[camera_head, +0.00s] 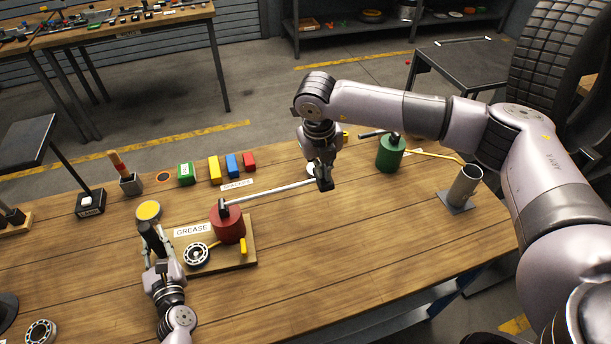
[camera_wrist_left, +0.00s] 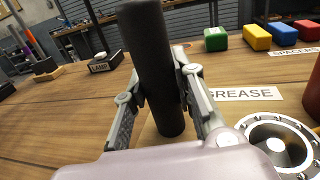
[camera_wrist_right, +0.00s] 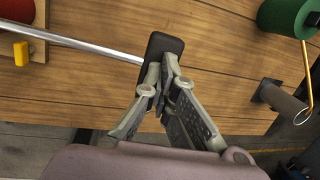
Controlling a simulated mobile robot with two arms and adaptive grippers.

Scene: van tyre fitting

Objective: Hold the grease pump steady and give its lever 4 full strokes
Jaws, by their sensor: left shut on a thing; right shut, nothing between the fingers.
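The red grease pump (camera_head: 228,224) stands on a wooden board by the GREASE label (camera_head: 192,229). Its silver lever (camera_head: 270,193) reaches right, rising slightly, to a black end grip (camera_wrist_right: 165,46). My left gripper (camera_head: 155,245) is shut on a black upright post (camera_wrist_left: 158,70) left of the pump; the left wrist view shows its fingers on both sides. My right gripper (camera_head: 322,172) is at the lever's end with its fingers closed together. In the right wrist view its fingertips (camera_wrist_right: 163,75) meet at the black grip's near end, with nothing visible between them.
A bearing ring (camera_head: 196,254) and a yellow block (camera_head: 243,246) are on the board beside the pump. Coloured spacers (camera_head: 232,165) stand behind it. A green canister (camera_head: 390,153) and a metal tube (camera_head: 465,185) stand to the right. The front right tabletop is clear.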

